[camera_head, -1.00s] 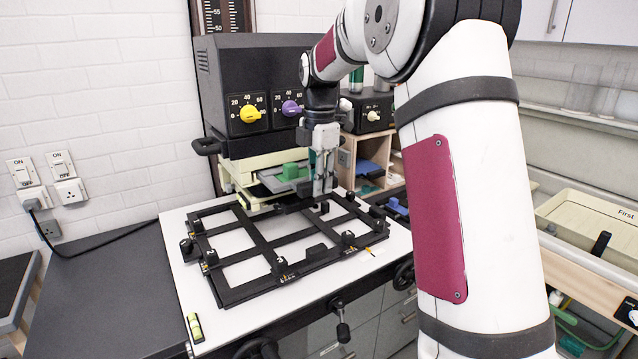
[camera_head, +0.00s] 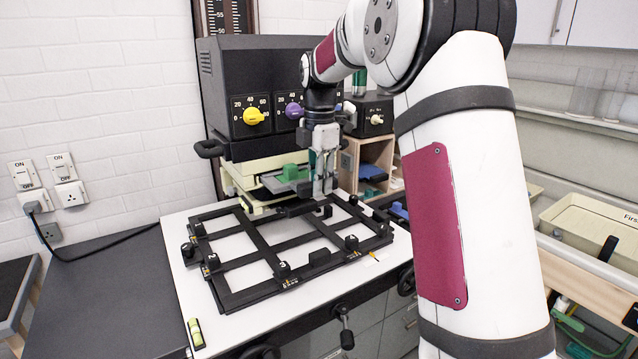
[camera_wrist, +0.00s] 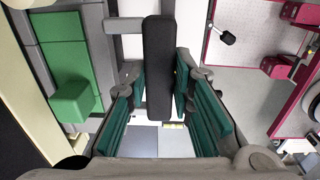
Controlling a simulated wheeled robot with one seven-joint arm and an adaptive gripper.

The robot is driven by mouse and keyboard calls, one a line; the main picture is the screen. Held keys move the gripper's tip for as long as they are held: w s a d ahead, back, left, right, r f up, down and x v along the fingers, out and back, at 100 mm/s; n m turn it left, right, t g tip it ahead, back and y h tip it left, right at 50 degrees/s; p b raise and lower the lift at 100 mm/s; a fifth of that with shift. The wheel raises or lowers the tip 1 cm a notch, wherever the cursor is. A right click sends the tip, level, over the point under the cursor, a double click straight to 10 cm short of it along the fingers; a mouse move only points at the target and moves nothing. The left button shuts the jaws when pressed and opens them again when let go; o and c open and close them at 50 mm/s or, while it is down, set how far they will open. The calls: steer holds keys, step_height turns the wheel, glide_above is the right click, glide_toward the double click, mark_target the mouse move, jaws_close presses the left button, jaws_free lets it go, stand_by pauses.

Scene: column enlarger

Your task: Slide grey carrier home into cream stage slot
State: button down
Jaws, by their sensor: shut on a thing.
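The grey carrier (camera_head: 270,184) is a flat plate with a green block (camera_head: 291,173) on it. It lies in the cream stage (camera_head: 238,181) under the enlarger head, its near part sticking out to the right. In the wrist view the green block (camera_wrist: 75,103) and grey carrier (camera_wrist: 62,40) are at left. A black bar (camera_wrist: 158,65), joined to the carrier by grey arms, lies between my fingers. My gripper (camera_head: 322,190) points down beside the stage, its green pads (camera_wrist: 160,120) closed around this bar. The slot inside is hidden, so I cannot tell how deep the carrier sits.
A black easel frame (camera_head: 262,246) with several knobs lies on the white baseboard (camera_head: 185,285) below. The dark enlarger head (camera_head: 262,75) hangs close above the stage. A wooden shelf unit (camera_head: 375,152) stands just to the right of my gripper.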

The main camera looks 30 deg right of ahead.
steer(key=shift+w+r, duration=0.1)
steer(key=c, duration=1.4)
jaws_free()
steer(key=shift+o, duration=0.4)
steer(key=shift+c, duration=1)
steer(key=shift+s+r+p, duration=0.2)
steer(key=shift+r+p, duration=0.35)
steer(key=shift+r, duration=2.9)
